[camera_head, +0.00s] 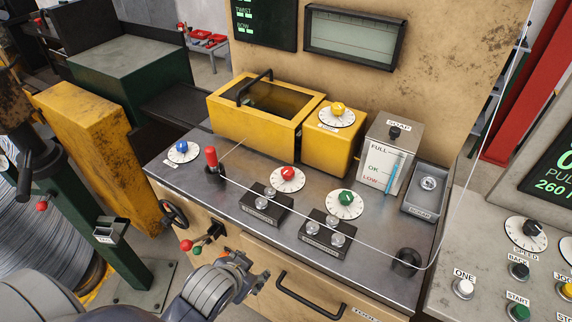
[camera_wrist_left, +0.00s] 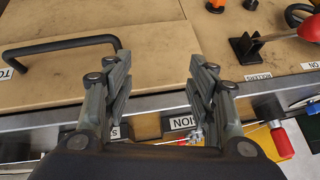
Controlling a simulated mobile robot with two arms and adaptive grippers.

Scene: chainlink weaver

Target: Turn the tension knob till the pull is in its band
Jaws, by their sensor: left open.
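Several dial knobs stand on the steel bench top (camera_head: 225,190): a blue knob (camera_head: 182,147), a red knob (camera_head: 288,173), a green knob (camera_head: 345,198) and, on a yellow box, a yellow knob (camera_head: 338,108). I cannot read which is the tension knob. A dark display (camera_head: 556,170) at the right edge shows "PULL" and a cut-off figure starting with 260. My left gripper (camera_head: 262,278) is in front of the bench's front edge, apart from every knob. In the left wrist view its fingers (camera_wrist_left: 160,80) are spread and empty, over the bench front. My right gripper is out of view.
A drawer handle (camera_head: 310,293) is right of my left gripper. A red-topped lever (camera_head: 211,160) stands on the bench. A thin wire crosses the bench top.

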